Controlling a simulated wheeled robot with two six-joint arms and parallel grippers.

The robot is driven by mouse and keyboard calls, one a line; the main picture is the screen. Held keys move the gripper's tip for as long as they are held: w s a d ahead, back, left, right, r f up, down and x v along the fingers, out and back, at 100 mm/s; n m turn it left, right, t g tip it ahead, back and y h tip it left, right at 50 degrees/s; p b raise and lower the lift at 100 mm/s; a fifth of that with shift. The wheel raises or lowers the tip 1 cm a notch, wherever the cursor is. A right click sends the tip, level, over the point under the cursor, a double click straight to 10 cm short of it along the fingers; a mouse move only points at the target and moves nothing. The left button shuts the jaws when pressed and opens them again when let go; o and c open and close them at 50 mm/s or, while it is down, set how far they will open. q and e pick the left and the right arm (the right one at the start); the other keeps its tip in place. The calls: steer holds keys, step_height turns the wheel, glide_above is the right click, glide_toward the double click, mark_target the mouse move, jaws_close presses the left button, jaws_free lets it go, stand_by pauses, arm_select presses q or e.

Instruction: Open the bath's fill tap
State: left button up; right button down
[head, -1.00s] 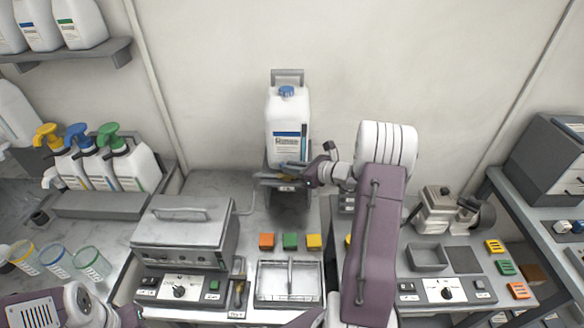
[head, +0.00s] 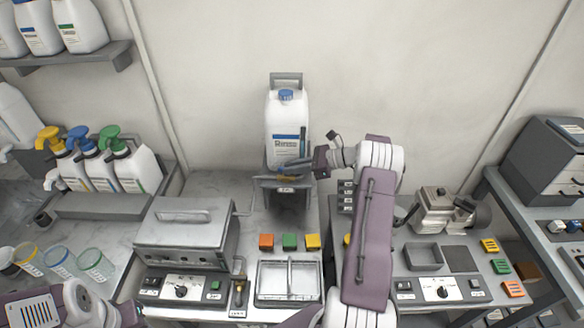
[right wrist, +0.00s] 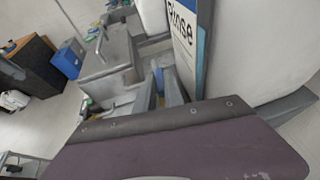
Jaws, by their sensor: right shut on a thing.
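A white jug (head: 286,121) with a blue cap stands on a grey bracket (head: 287,205) against the back wall. Its label reads "Rinse" in the right wrist view (right wrist: 183,40). My right gripper (head: 291,171) reaches in from the right at the jug's foot, just above the bracket. It is shut on a small blue piece (right wrist: 158,82), which looks like the tap's lever; the fingers hide most of it. The grey lidded bath (head: 185,228) stands left of the jug. My left gripper (head: 128,314) is at the lower left, its fingers hardly visible.
Orange, green and yellow blocks (head: 289,241) lie before the bracket, behind a metal tray (head: 261,298). Pump bottles (head: 128,162) stand at the left and cups (head: 58,261) in front of them. A dark cabinet (head: 548,157) stands at the right.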

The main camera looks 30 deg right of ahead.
steer(key=shift+w+f+n+g+y, duration=0.1)
steer(key=shift+n+g+y, duration=0.4)
steer(key=shift+n+g, duration=0.2)
steer(key=shift+n+y, duration=0.3)
steer(key=c, duration=1.4)
jaws_free()
steer(key=shift+c, duration=0.2)
steer(key=shift+r, duration=0.2)
